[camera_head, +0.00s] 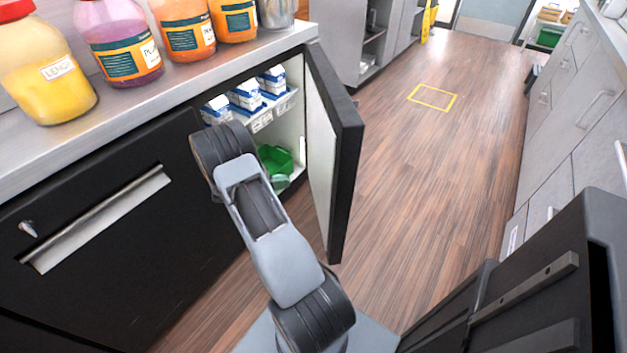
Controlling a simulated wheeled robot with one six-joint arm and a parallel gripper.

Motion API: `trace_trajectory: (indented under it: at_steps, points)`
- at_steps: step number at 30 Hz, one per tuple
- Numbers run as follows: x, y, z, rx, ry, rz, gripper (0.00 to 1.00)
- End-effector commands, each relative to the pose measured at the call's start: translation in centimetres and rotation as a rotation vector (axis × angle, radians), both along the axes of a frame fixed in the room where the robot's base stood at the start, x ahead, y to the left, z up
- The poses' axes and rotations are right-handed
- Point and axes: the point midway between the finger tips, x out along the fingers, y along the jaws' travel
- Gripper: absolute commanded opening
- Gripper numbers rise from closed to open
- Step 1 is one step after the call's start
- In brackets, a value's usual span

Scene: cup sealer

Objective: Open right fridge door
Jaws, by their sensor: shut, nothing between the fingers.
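The right fridge door (345,135) is black outside with a white inner face. It stands swung open on the right of the counter, hinged at the cabinet's right end and jutting out over the floor. The opening shows white-and-blue cartons (246,94) on a shelf and a green container (274,158) below. My arm reaches from the bottom middle up to the front of the opening and hides its left part. My gripper is not visible; it is hidden beyond the arm's far joint.
The left fridge door (110,255) is shut, with a long metal handle (100,222). Several coloured jars (120,45) stand on the counter above. Grey drawers (585,95) line the right side. The wooden floor between is clear, with a yellow marked square (432,97).

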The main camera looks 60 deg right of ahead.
Motion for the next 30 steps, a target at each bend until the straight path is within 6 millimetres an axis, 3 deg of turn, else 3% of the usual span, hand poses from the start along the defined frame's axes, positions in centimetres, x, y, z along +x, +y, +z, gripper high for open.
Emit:
trace_trajectory:
  at_steps: [18, 30]
  points:
    - [-7.3, -7.3, -0.3, -0.003, 0.010, -0.002, 0.00]
    - [-9.6, -9.7, -0.2, -0.003, 0.010, 0.002, 0.00]
